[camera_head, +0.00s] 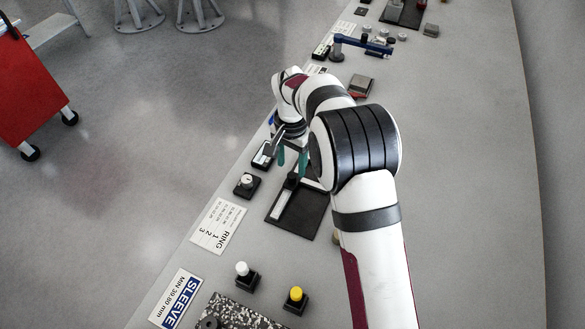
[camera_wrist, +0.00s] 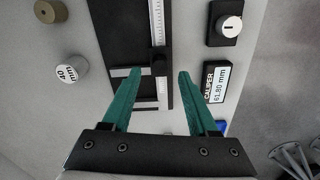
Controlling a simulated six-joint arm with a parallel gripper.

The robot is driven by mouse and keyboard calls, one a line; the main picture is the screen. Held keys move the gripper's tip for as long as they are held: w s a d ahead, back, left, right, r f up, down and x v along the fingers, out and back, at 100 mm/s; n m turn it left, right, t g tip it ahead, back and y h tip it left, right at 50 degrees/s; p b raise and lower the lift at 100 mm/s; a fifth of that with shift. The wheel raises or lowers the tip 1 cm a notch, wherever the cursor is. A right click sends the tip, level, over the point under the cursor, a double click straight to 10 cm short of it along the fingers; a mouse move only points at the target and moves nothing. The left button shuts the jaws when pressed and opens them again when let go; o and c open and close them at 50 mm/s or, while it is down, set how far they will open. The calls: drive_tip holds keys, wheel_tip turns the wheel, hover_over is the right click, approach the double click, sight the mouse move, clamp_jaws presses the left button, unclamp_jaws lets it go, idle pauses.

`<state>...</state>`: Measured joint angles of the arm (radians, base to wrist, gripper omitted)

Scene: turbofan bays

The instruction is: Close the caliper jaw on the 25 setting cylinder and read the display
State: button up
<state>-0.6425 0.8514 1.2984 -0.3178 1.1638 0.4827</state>
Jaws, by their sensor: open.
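The caliper lies on a black board (camera_head: 312,222); its pale scale (camera_wrist: 157,22) shows in the wrist view. A dark slider with a round knob (camera_wrist: 158,67) sits on the scale between my fingertips. Grey jaw bars (camera_wrist: 120,72) extend to its left. My gripper (camera_wrist: 160,74) is open, its teal fingers apart on either side of the slider; it also shows over the board in the head view (camera_head: 292,169). The caliper display (camera_wrist: 216,83) reads 61.80 mm. A cylinder marked 40 mm (camera_wrist: 67,73) stands left of the board. I cannot identify the 25 cylinder.
A brownish cylinder (camera_wrist: 48,11) stands beyond the 40 mm one. A black block with a round dial (camera_head: 247,185) is near the bench edge. White-knobbed (camera_head: 242,275) and yellow-knobbed (camera_head: 296,297) blocks stand nearer. The bench to the right of my arm is clear.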

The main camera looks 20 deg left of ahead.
sight(292, 175)
drive_tip(key=shift+f, duration=1.95)
drive_tip(key=shift+w, duration=0.1)
clamp_jaws()
